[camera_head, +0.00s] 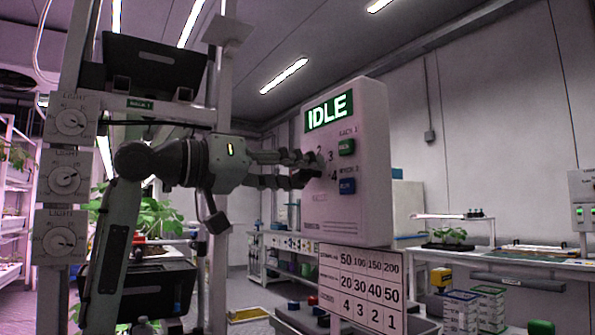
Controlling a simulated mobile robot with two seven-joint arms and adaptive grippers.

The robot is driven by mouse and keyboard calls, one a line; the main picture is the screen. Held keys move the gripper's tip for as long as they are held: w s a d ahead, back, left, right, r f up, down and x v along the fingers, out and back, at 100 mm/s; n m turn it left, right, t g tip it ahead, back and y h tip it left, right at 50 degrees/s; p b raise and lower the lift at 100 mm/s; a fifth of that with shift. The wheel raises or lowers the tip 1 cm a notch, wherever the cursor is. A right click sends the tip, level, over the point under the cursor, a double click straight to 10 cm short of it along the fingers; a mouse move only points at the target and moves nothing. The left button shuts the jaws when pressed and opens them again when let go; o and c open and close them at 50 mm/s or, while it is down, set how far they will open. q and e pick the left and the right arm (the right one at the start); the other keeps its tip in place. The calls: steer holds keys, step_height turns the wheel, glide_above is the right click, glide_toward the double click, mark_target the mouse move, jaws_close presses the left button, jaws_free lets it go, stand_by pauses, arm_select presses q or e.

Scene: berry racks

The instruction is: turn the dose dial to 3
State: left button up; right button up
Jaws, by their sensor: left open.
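The control box (361,215) is a pale panel with a green "IDLE" display (329,111) at its top. The printed numerals 2, 3 and 4 stand in an arc on its face, around the place of the dose dial. My left gripper (311,168) reaches in from the left, with its fingers open and their tips at that place. The fingers hide the dial, so I cannot tell its setting or whether they touch it. My right gripper is not in view.
A white number chart (361,286) hangs below the box. Several light dials, such as one (66,180), line the post at left. A bench with a plant (447,237) stands at right.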

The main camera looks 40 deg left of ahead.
arm_select(q)
steer(key=shift+c, duration=0.6)
jaws_close()
